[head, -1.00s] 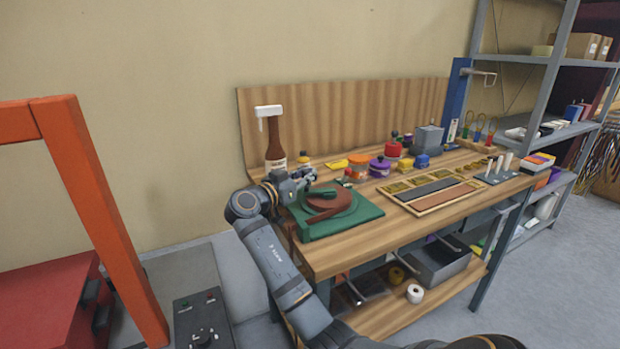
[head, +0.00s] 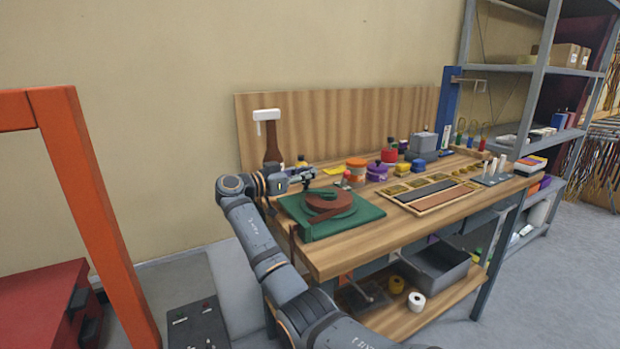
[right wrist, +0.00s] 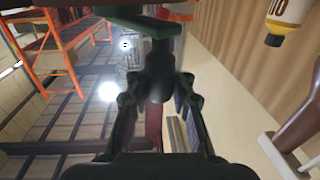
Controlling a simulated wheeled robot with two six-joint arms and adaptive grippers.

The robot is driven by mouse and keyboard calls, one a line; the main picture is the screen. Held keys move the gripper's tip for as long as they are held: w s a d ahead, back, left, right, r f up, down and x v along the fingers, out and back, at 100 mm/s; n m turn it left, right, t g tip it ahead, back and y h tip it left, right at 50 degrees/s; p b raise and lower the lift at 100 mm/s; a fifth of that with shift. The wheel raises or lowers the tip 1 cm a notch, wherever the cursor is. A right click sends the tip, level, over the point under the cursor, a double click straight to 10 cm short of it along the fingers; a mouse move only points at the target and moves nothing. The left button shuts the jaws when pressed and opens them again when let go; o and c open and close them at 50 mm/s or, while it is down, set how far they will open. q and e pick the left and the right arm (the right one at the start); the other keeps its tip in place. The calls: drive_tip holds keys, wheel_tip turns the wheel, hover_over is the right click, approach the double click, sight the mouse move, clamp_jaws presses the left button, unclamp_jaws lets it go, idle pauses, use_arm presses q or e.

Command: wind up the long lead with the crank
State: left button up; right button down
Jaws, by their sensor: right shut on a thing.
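The green winder (head: 360,222) sits at the left end of the workbench. The reddish-brown lead (head: 330,203) lies coiled flat on it. A length of brown strap (head: 292,245) hangs over the bench's left edge. The green crank arm (head: 321,193) lies over the coil. My right gripper (head: 306,179) is at the crank's outer end, at the back left of the coil. In the right wrist view my right gripper (right wrist: 158,88) is shut on the dark crank handle (right wrist: 158,84), below the green crank arm (right wrist: 130,18). My left gripper is not in view.
A tall brown item with a white top (head: 272,140) stands close behind my right gripper. An orange-lidded jar (head: 356,170), purple jar (head: 377,172) and wooden tray (head: 432,207) are to the right. An orange frame (head: 95,200) stands left of the bench.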

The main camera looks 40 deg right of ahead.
drive_tip(key=shift+w+m+g, duration=0.25)
drive_tip(key=shift+m+g, duration=0.05)
drive_tip(key=shift+g, duration=0.1)
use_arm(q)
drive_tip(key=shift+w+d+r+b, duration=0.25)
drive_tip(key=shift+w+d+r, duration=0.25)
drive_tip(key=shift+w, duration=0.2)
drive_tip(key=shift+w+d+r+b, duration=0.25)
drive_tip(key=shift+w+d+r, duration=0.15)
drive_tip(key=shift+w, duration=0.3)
use_arm(e)
drive_tip(key=shift+w+d+r+m+g+y, duration=0.15)
drive_tip(key=shift+d+m+g+y, duration=0.2)
drive_tip(key=shift+m+g, duration=0.45)
drive_tip(key=c, duration=1.6)
unclamp_jaws()
drive_tip(key=shift+c, duration=0.2)
drive_tip(key=o, duration=0.5)
drive_tip(key=shift+w+a+g, duration=0.25)
drive_tip(key=shift+w+g, duration=0.05)
drive_tip(key=shift+s+d, duration=0.15)
drive_tip(key=shift+s, duration=0.05)
drive_tip(key=v, duration=0.6)
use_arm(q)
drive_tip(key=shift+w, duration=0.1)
use_arm(e)
drive_tip(key=shift+v, duration=0.8)
